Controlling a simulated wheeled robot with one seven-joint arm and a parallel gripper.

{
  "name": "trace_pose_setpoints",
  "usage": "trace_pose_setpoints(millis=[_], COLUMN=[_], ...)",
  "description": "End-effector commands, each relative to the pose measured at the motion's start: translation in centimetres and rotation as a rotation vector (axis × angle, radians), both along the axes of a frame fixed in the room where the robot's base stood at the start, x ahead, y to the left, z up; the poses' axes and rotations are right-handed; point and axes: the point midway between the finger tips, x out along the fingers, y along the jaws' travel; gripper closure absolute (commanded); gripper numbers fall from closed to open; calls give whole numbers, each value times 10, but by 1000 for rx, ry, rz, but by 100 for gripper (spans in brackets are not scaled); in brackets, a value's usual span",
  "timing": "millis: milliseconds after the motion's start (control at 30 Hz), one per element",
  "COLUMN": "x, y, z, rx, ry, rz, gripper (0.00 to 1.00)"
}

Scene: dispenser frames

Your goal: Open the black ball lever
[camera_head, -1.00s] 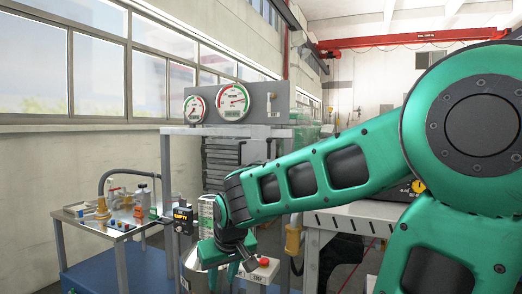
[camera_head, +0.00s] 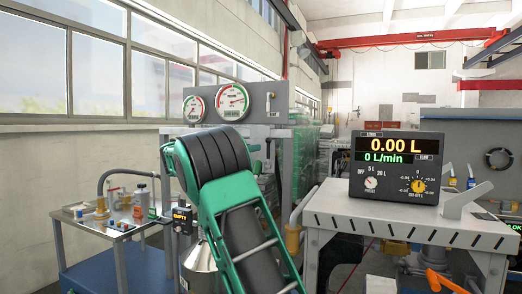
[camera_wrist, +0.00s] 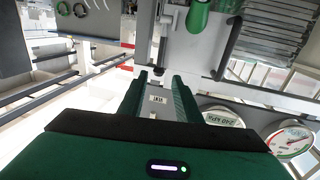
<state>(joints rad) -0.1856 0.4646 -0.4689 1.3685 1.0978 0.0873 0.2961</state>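My gripper (camera_wrist: 159,78) shows in the wrist view with two green fingers apart and nothing seen held between them. A grey panel with a small white label (camera_wrist: 157,98) lies beyond the gap between the fingers. I cannot make out a black ball lever for certain in either view. A small upright fitting (camera_head: 270,103) stands at the right end of the gauge panel (camera_head: 256,88) in the head view; its details are too small to tell. In the head view my arm hides the gripper and part of the rack.
Two round gauges (camera_head: 194,108) (camera_head: 232,101) sit on the panel; one also shows in the wrist view (camera_wrist: 289,138). A metal side table (camera_head: 122,232) with small parts stands left. A black display box (camera_head: 397,166) stands on the right bench (camera_head: 345,207).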

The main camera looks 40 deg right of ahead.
Motion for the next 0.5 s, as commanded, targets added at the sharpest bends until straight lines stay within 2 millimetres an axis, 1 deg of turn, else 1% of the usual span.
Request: trace_pose_setpoints(millis=[167, 500], x=[2, 14], y=[-16, -74], z=[1, 1], rx=[-6, -3], ry=[-3, -2], rz=[-6, -5], gripper=[69, 69])
